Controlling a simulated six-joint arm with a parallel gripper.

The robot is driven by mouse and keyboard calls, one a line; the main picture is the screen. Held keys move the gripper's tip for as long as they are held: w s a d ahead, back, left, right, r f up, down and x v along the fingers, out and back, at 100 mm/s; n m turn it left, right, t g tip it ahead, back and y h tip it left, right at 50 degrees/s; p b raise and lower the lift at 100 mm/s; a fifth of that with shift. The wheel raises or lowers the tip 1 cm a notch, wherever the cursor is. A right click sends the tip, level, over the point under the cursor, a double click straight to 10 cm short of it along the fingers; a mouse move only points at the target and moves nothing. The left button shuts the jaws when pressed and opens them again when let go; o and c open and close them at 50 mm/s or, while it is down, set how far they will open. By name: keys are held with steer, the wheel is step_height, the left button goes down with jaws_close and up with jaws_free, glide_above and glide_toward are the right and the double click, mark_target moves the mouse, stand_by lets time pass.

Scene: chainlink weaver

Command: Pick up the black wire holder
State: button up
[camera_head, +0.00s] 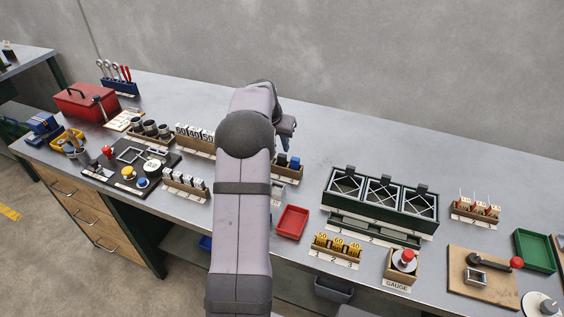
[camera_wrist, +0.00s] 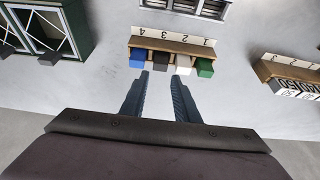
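The black wire holder (camera_wrist: 161,62) sits in a wooden rack (camera_wrist: 172,46), between a blue holder (camera_wrist: 138,58) and a white holder (camera_wrist: 183,65), with a green holder (camera_wrist: 204,68) at the end. My gripper (camera_wrist: 160,78) is open and empty. In the wrist view its two fingertips lie on either side of the black holder's column, apart from it; the height gap cannot be told. In the head view my arm covers part of this rack (camera_head: 287,178), and the fingers are mostly hidden behind my wrist.
A green three-bay fixture (camera_head: 380,212) stands right of the rack. A red tray (camera_head: 292,222) lies in front of it. A number-block rack (camera_head: 195,143) stands to the left, also seen in the wrist view (camera_wrist: 293,78). Bare bench top lies behind the rack.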

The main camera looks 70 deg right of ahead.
mark_target(282, 156)
steer(key=shift+a+p+x, duration=0.15)
steer(key=shift+p+x, duration=0.85)
steer(key=shift+x, duration=0.8)
steer(key=shift+a+p+x, duration=0.15)
steer(key=shift+p+x, duration=0.8)
steer(key=shift+x, duration=0.8)
steer(key=shift+f, duration=0.15)
steer(key=c, duration=0.7)
